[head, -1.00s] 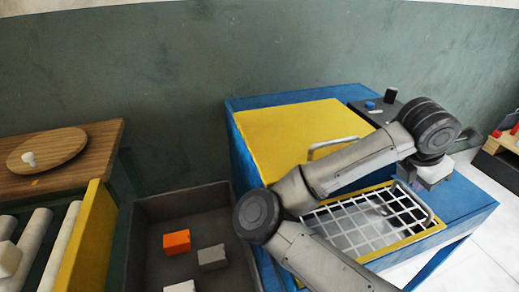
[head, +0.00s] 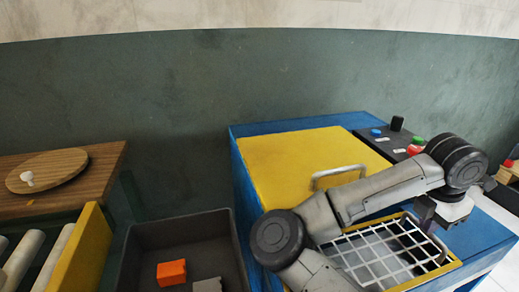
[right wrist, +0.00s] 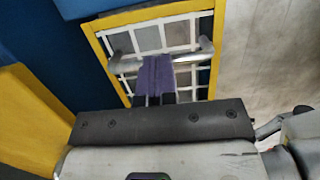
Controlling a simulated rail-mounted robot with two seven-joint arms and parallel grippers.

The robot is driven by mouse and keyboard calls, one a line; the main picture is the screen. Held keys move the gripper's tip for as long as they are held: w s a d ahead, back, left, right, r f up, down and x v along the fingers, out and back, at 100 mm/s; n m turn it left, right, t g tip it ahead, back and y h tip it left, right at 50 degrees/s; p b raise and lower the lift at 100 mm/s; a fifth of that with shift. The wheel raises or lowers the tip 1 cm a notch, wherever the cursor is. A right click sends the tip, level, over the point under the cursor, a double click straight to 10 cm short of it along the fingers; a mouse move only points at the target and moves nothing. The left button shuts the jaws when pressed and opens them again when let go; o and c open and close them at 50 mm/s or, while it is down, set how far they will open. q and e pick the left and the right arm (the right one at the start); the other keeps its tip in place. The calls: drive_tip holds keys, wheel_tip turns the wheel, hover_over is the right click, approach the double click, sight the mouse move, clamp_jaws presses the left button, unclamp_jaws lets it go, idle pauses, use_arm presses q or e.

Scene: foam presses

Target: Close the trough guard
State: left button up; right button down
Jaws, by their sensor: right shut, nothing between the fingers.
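The trough guard (head: 372,258) is a white wire grid with a yellow frame, on the front of the blue and yellow press. It lies flat or nearly flat over the trough; I cannot tell whether a gap is left under it. Its metal bar handle (head: 436,243) is at the right side, and the handle also spans the right wrist view (right wrist: 190,58). My right gripper (head: 424,212) is at the handle, pointing down, shut and empty. In the right wrist view its purple fingers (right wrist: 155,78) overlap the bar; contact is unclear. My left gripper is not in view.
A yellow cover (head: 300,160) with its own handle (head: 338,172) lies behind the guard. A control box (head: 395,146) with coloured buttons stands at the back right. A dark bin (head: 180,228) with blocks, a wooden table (head: 105,170) and rollers (head: 25,255) are at left.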

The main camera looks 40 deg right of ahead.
wheel_tip(320, 180, up, 14)
drive_tip(key=w+a+p, duration=0.1)
drive_tip(key=a+p, duration=0.1)
drive_tip(key=p, duration=0.4)
drive_tip(key=shift+a, duration=0.2)
drive_tip(key=shift+f, duration=0.1)
